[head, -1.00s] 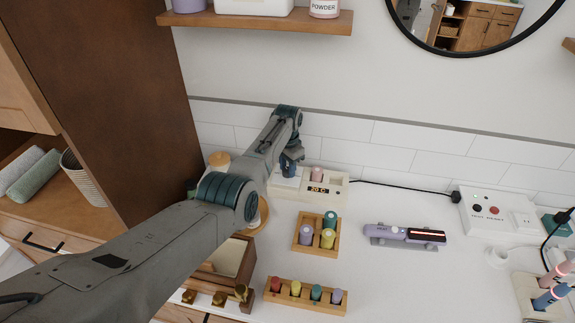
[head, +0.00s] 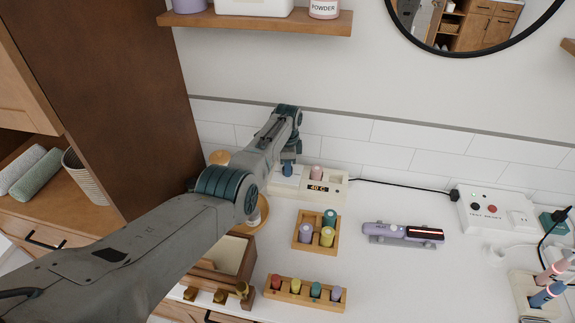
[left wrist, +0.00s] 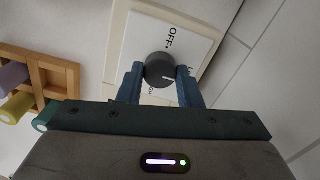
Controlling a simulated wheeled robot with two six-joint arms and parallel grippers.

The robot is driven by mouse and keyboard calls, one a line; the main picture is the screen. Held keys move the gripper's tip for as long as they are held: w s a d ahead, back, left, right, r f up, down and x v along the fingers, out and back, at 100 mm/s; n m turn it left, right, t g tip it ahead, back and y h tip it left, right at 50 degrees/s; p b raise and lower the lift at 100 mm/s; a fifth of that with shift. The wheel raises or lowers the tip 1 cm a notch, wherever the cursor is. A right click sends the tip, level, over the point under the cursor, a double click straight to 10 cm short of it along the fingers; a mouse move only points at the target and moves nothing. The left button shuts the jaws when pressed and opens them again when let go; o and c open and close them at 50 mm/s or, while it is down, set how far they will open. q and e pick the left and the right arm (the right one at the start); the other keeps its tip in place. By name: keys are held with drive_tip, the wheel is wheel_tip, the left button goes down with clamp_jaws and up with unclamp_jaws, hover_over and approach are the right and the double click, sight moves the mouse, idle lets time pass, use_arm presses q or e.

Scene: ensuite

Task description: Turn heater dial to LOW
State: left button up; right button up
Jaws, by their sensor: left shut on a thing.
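The heater (head: 331,186) is a cream box against the back wall. Its display (head: 318,188) reads about 40 C, and a pink-capped bottle (head: 317,173) stands in it. In the left wrist view, a dark round dial (left wrist: 159,66) sits on the heater's white plate (left wrist: 195,42), with "OFF" printed beside it; other lettering is partly hidden. A pale mark shows on the dial's near side. My left gripper (left wrist: 160,84) is shut on the dial, one blue finger on each side. In the head view this gripper (head: 287,171) points down at the heater's left end, hiding the dial.
Wooden racks with colored bottles (head: 316,230) (head: 305,291) stand in front of the heater. A purple device (head: 403,232) lies to the right, with a socket box (head: 495,209) beyond. An open wooden box (head: 230,258) is below my left arm.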

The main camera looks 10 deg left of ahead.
use_arm(q)
drive_tip(key=shift+w+r, duration=0.1)
drive_tip(key=shift+r, duration=0.1)
drive_tip(key=o, duration=1)
drive_tip(key=shift+f, duration=0.1)
drive_tip(key=shift+r, duration=0.3)
wheel_tip(320, 180, up, 10)
drive_tip(key=shift+r+b, duration=0.15)
drive_tip(key=shift+b, duration=0.7)
